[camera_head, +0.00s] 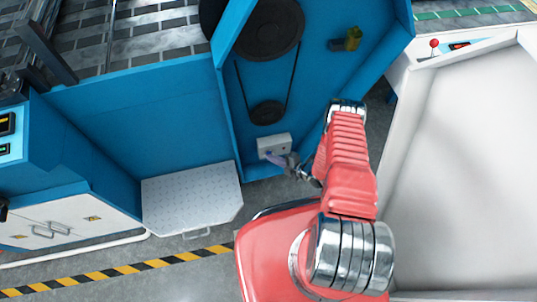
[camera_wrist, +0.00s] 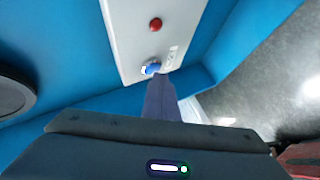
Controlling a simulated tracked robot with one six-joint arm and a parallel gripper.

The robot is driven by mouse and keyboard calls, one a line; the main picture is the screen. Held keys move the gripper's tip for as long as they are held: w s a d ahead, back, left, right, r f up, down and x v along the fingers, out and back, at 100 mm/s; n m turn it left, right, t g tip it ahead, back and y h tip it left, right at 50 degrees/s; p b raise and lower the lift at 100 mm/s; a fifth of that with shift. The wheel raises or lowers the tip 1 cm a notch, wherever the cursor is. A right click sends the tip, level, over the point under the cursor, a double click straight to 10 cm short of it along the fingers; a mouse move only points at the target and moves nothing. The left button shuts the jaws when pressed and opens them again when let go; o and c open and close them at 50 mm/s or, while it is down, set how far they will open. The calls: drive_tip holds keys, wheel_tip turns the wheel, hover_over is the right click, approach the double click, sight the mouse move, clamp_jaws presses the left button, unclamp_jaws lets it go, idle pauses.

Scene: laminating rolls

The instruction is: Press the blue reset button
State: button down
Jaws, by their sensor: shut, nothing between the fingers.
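The blue reset button (camera_wrist: 152,68) sits on a light grey control box, below a red button (camera_wrist: 155,24) in the wrist view. The tip of my gripper (camera_wrist: 157,80) is right at the blue button and overlaps its lower edge. I cannot tell for sure whether they touch. My gripper is shut and holds nothing. In the head view the control box (camera_head: 274,143) is fixed low on the blue machine panel, and my gripper (camera_head: 272,156) reaches its lower part. The blue button is too small to make out there.
A black pulley (camera_head: 266,112) with a belt is just above the box. A blue machine wall stands to the left, with a grey metal step plate (camera_head: 192,200) at its foot. A large white cabinet (camera_head: 460,170) stands at right. A yellow-black stripe marks the floor.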

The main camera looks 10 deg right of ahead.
drive_tip(key=shift+s, duration=0.7)
drive_tip(key=shift+s, duration=0.15)
drive_tip(key=shift+s, duration=2.35)
